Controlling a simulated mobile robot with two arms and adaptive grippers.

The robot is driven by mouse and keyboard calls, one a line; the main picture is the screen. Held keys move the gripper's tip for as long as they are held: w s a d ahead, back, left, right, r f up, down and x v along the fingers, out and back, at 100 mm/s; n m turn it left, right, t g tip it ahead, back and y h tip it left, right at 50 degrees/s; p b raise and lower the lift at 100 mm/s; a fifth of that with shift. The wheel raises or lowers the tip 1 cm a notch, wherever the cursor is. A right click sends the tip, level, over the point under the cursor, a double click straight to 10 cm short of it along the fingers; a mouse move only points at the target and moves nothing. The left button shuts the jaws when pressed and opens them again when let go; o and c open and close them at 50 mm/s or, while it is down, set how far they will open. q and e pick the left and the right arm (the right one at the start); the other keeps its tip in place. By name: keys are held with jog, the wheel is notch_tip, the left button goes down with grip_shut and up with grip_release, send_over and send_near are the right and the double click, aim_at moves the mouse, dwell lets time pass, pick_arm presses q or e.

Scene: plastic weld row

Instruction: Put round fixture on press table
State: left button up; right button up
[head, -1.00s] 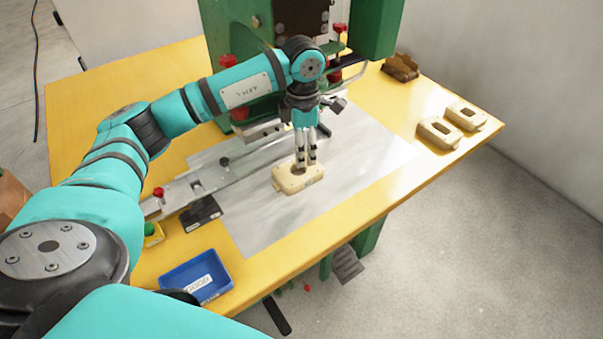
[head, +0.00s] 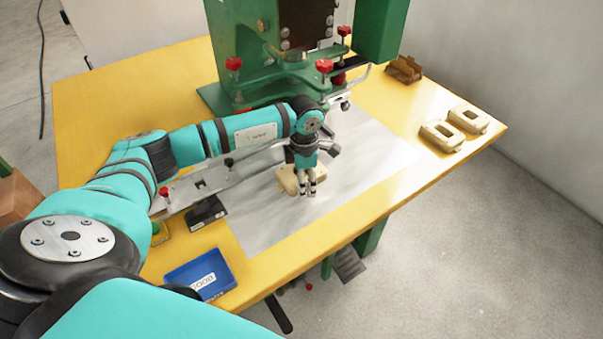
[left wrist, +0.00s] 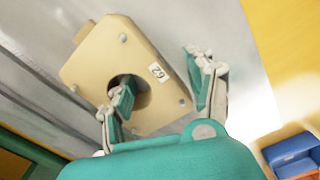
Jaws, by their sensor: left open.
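The round fixture is a beige block (head: 287,180) with a round hole, lying flat on the grey metal sheet of the press table (head: 270,225). In the left wrist view the fixture (left wrist: 150,55) shows a "62" label and small round pegs near its corners. My left gripper (head: 307,191) is open and low at the fixture's near right side, partly covering it in the head view. In the wrist view the gripper (left wrist: 165,92) has one fingertip over the round hole and the other beyond the block's right edge. Whether the fingers touch the block is unclear.
Two beige fixtures with elongated openings (head: 441,136) (head: 468,120) and a brown piece (head: 404,68) stand on the yellow table's right side. The green press (head: 285,65) with red knobs stands behind. A blue bin (head: 200,274) is at the front left. The sheet's right part is clear.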

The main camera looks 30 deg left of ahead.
pick_arm(q)
grip_shut()
dwell(0.3)
jog(key=shift+r, duration=0.15)
